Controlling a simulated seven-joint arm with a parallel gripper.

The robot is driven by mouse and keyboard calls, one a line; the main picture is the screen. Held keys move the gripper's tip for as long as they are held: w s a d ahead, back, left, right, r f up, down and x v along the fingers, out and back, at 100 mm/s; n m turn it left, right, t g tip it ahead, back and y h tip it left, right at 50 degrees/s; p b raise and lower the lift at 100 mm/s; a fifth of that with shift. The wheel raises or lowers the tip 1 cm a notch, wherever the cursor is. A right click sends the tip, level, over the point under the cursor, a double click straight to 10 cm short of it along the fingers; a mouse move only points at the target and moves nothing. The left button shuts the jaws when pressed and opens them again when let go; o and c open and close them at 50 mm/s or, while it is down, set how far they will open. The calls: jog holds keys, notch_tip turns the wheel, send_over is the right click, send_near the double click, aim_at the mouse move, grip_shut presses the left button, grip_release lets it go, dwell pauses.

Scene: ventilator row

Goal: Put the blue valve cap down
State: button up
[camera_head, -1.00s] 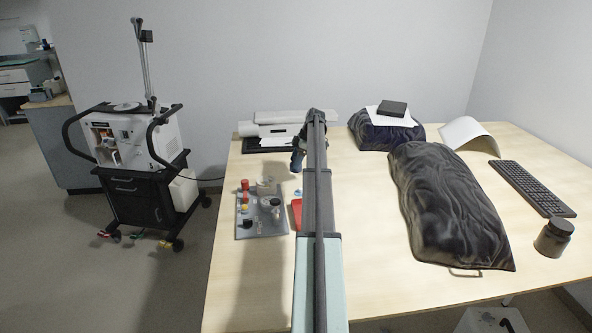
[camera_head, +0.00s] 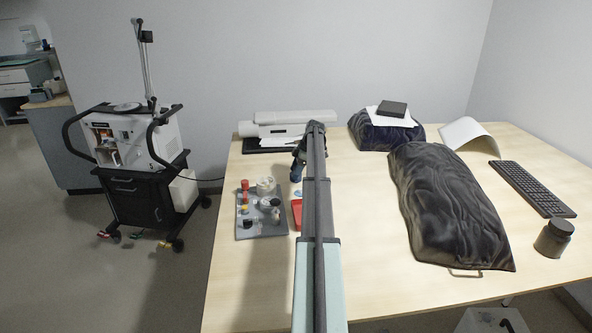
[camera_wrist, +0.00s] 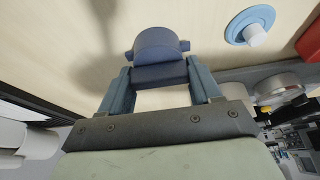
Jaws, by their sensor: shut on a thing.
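In the wrist view my gripper (camera_wrist: 160,72) is shut on the blue valve cap (camera_wrist: 157,44), a dark blue rounded piece with small lugs at its sides. The cap is held between the fingertips over the pale wooden table (camera_wrist: 60,50), and a shadow lies to its left. I cannot tell how far it is above the table. In the head view my gripper (camera_head: 297,171) is a small dark blue shape left of my arm, past the grey board. The cap cannot be made out separately there.
A light blue disc with a white knob (camera_wrist: 250,26) lies right of the cap. The grey board (camera_head: 262,229) with several small parts and a red tray (camera_head: 297,213) are nearer. A dark draped bundle (camera_head: 445,205) lies to the right.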

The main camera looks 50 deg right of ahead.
jog(key=o, duration=0.9)
jog(key=shift+o, duration=0.2)
jog(key=shift+r, duration=0.15)
jog(key=shift+r, duration=0.3)
jog(key=v, duration=1.2)
jog(key=shift+f, duration=0.1)
